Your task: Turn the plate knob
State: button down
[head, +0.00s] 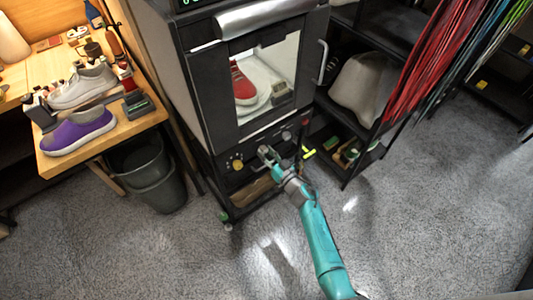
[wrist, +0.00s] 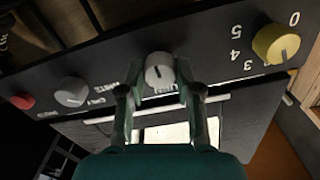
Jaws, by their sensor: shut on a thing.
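The cabinet's front panel (head: 250,157) carries a row of controls below the glass door. The label beside the held knob is partly covered by a finger.
The yellow knob (wrist: 276,44) with a number scale is at right in the wrist view. The other grey knob (wrist: 71,92) and a red button (wrist: 22,101) are at left. A red sneaker (head: 243,84) stands behind the glass. The carpet (head: 410,230) is clear.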

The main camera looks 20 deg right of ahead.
dwell(0.5)
jog(key=c, duration=0.8)
grip_release()
jog(key=v, duration=1.2)
